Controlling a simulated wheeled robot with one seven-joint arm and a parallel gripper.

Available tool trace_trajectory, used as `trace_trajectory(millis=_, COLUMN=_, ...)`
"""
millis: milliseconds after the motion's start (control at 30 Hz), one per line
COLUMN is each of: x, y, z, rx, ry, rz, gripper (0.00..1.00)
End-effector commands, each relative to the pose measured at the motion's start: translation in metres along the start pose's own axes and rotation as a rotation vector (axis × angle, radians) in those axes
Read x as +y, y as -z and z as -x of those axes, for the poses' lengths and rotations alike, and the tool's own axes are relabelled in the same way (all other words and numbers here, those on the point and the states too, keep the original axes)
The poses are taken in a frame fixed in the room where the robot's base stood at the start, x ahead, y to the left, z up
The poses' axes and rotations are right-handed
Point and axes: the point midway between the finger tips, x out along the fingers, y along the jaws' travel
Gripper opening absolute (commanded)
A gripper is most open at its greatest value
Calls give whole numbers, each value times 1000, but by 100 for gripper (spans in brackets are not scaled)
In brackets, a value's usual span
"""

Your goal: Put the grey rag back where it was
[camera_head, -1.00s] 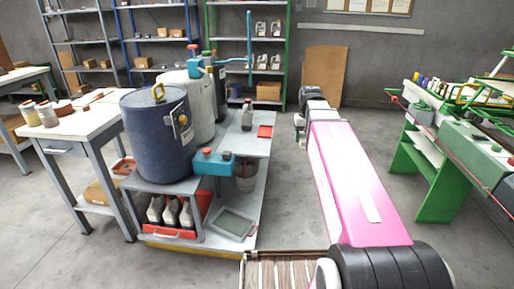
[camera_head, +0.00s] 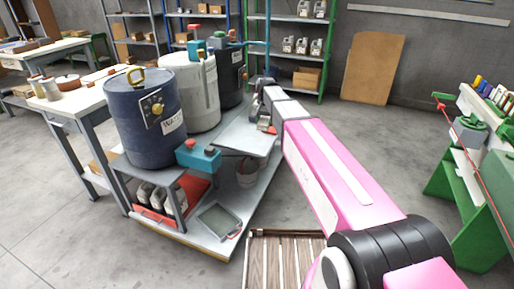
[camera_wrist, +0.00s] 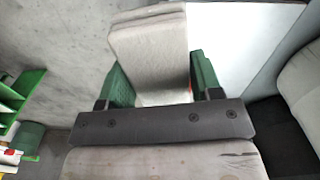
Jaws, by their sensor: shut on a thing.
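My gripper (camera_wrist: 162,78) is shut on the grey rag (camera_wrist: 148,45), a folded pale grey slab between the green fingers in the wrist view. In the head view my gripper (camera_head: 258,112) is at the far end of my pink arm, over or close to the right edge of the metal drum stand (camera_head: 238,136). The rag cannot be made out there. A pale flat surface (camera_wrist: 228,40) lies below and right of the rag in the wrist view. I cannot tell whether the rag touches it.
A blue drum (camera_head: 140,125), a white drum (camera_head: 188,95) and a dark drum stand on the left. A teal box (camera_head: 198,158) juts from the stand. A slatted wooden pallet (camera_head: 283,262) lies in front. A green bench (camera_head: 455,170) is at right; the floor between is clear.

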Motion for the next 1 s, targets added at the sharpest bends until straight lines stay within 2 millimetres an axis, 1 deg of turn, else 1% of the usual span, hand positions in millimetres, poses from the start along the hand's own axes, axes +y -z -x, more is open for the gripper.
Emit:
trace_trajectory(millis=33, x=-32, y=11, z=-15, rx=-2, ry=-1, rz=-14, gripper=40)
trace_trajectory(millis=67, x=-46, y=13, z=-22, rx=-2, ry=-1, rz=-27, gripper=40)
trace_trajectory(millis=100, x=-64, y=15, z=-31, rx=-2, ry=-1, rz=-42, gripper=40)
trace_trajectory(millis=200, x=-102, y=18, z=-52, rx=-1, ry=-1, rz=-77, gripper=40)
trace_trajectory(millis=300, x=-130, y=18, z=-68, rx=0, ry=0, rz=-104, gripper=40)
trace_trajectory(millis=433, x=-150, y=16, z=-80, rx=0, ry=0, rz=-126, gripper=40)
trace_trajectory(millis=500, x=-153, y=17, z=-84, rx=0, ry=0, rz=-132, gripper=40)
trace_trajectory(millis=567, x=-150, y=20, z=-88, rx=0, ry=0, rz=-135, gripper=40)
trace_trajectory(millis=1000, x=-82, y=68, z=-137, rx=0, ry=0, rz=-135, gripper=40)
